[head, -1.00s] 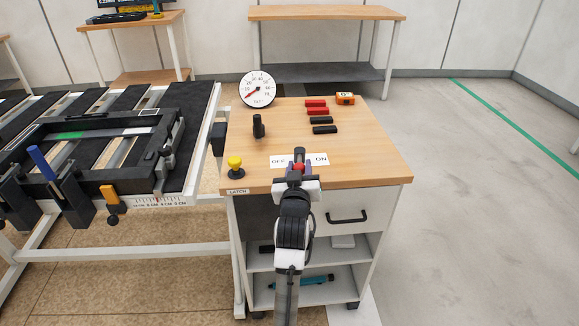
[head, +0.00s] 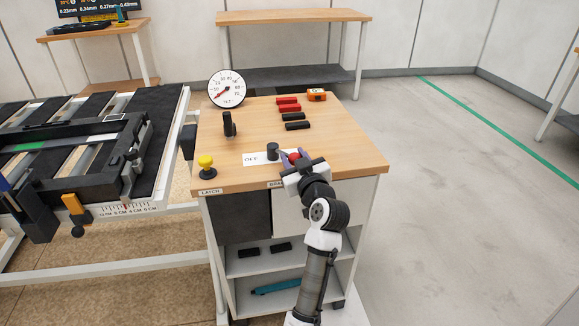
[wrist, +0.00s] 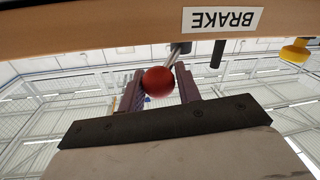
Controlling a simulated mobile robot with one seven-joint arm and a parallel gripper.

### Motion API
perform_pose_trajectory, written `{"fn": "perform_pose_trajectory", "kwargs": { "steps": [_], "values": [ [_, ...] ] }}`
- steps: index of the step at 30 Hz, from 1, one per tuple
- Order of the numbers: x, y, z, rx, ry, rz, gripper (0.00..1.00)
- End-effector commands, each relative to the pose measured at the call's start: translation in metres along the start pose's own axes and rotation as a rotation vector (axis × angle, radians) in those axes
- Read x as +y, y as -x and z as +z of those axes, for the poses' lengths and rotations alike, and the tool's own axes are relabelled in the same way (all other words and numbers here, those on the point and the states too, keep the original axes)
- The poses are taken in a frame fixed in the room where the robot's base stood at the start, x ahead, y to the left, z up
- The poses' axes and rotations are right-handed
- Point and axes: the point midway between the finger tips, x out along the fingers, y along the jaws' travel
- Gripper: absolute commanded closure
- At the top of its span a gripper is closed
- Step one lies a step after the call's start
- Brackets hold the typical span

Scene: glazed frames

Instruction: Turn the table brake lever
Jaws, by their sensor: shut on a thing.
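The brake lever has a dark round pivot post (head: 272,151) on the front part of the cart's wooden top. Its red ball knob (head: 294,157) lies to the right of the post, on the ON side. My gripper (head: 291,158) is shut on the red knob, reaching in from the front right. In the wrist view the red knob (wrist: 158,81) sits between the two purple fingers, with the metal lever rod (wrist: 177,52) running up from it. The OFF label (head: 251,159) shows left of the post. The ON label is hidden behind my gripper.
A yellow knob (head: 206,166) stands at the front left corner by the LATCH label (head: 209,191). A black upright handle (head: 228,124) and a dial gauge (head: 226,88) stand behind. Red and black blocks (head: 289,108) lie at the back right. The right part of the top is clear.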

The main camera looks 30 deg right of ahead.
Motion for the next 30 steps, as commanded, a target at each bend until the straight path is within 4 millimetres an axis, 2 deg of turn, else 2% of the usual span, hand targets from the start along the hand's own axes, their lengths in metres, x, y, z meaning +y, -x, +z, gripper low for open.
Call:
{"fn": "perform_pose_trajectory", "kwargs": {
  "steps": [1, 4, 22, 23, 27, 30],
  "values": [
    [0.0103, 0.0010, 0.0006, 0.010, 0.006, 0.007, 1.00],
    [0.0124, -0.0004, 0.0003, 0.015, 0.005, -0.021, 1.00],
    [0.0131, -0.0025, -0.0014, 0.020, 0.003, -0.061, 1.00],
    [0.0130, -0.0025, -0.0014, 0.020, 0.003, -0.061, 0.65],
    [0.0117, -0.0027, -0.0011, 0.019, 0.002, -0.064, 0.47],
    [0.0102, -0.0029, -0.0006, 0.018, 0.002, -0.068, 0.47]
  ]
}}
